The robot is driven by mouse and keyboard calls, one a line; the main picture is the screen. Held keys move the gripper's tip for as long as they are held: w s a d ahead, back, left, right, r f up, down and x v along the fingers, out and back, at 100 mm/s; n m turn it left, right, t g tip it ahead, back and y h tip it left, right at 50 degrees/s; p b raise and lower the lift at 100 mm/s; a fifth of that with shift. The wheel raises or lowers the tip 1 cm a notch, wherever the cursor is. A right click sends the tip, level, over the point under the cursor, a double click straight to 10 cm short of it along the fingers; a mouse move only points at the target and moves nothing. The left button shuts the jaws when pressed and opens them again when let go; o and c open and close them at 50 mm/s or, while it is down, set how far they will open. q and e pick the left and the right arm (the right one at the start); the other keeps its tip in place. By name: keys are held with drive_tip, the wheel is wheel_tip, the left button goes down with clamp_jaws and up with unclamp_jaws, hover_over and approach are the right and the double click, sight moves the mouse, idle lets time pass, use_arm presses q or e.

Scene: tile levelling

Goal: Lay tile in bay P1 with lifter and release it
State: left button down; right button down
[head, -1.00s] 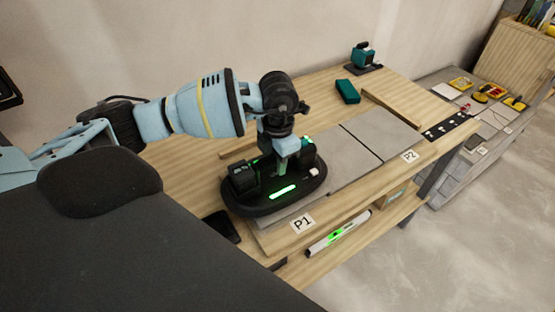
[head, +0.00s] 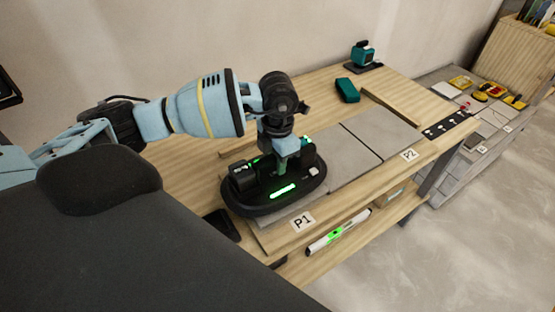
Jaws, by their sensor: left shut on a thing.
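The lifter (head: 250,203) is a black oval suction tool with a green lit strip, a dark block on top and a green-teal handle. It sits low over bay P1, above the P1 label (head: 302,221). My left gripper (head: 283,152) is shut on the lifter's handle from above. A grey tile (head: 292,212) shows under the lifter's front edge; the lifter hides most of it. Whether the tile rests fully on the bench cannot be told. Two grey tiles (head: 341,155) lie to its right, towards the P2 label (head: 409,155). My right gripper is not in view.
A teal block (head: 347,90), a wooden strip (head: 391,106) and a teal-black device (head: 364,54) are at the back of the bench. A spirit level (head: 338,232) is below the front edge. A black strip with white marks (head: 447,126) lies at the right.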

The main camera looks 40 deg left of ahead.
use_arm(q)
drive_tip(key=shift+w+f, duration=0.1)
drive_tip(key=shift+f, duration=0.1)
idle(0.7)
idle(0.4)
drive_tip(key=c, duration=1.2)
unclamp_jaws()
drive_tip(key=shift+f, duration=0.1)
drive_tip(key=shift+o, duration=0.2)
drive_tip(key=shift+f, duration=0.2)
wheel_tip(320, 180, up, 8)
drive_tip(key=shift+r, duration=0.1)
